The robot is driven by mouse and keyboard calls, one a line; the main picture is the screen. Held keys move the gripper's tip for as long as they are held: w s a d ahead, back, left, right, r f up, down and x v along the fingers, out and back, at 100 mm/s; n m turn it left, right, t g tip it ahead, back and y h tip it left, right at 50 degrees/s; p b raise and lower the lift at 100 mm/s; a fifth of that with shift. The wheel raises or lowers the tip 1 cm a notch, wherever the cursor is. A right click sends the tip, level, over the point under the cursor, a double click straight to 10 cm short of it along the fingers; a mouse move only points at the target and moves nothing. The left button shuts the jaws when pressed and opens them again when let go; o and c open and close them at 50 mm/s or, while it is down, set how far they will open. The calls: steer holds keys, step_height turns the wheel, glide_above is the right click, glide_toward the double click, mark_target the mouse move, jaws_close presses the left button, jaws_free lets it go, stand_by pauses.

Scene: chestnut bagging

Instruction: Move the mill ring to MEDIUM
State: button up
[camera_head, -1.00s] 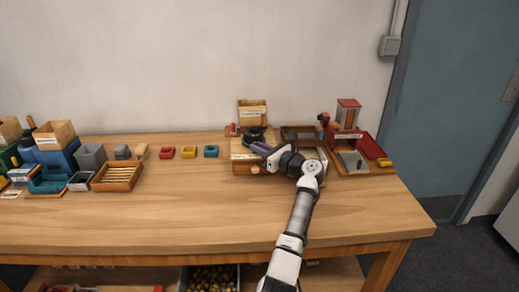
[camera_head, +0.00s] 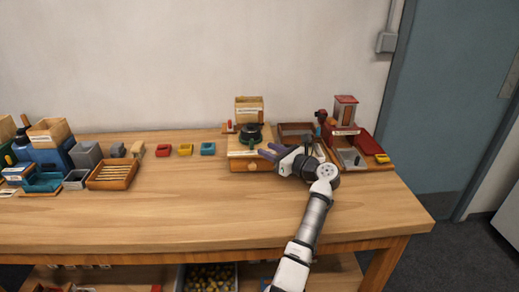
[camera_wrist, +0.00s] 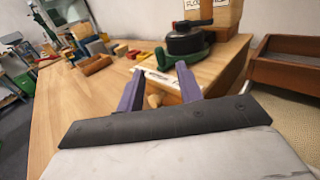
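The mill (camera_head: 251,165) is a wooden box with a front knob and a black round ring (camera_head: 249,133) on top. The ring also shows in the wrist view (camera_wrist: 184,42), with a green part (camera_wrist: 196,56) under and beside it. My gripper (camera_head: 267,151) is just right of the ring in the head view, with its purple fingers pointing left. In the wrist view my gripper (camera_wrist: 158,82) is open, with its fingers apart and nothing held. The mill's pale label strip and knob show between and beyond the fingers. The ring's setting cannot be read.
A wooden hopper box (camera_head: 249,109) stands behind the ring. A brown tray (camera_head: 296,129) and a red machine (camera_head: 344,112) are to the right. The table front (camera_head: 170,210) is clear.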

steer(key=b+v, duration=0.1)
steer(key=v, duration=0.7)
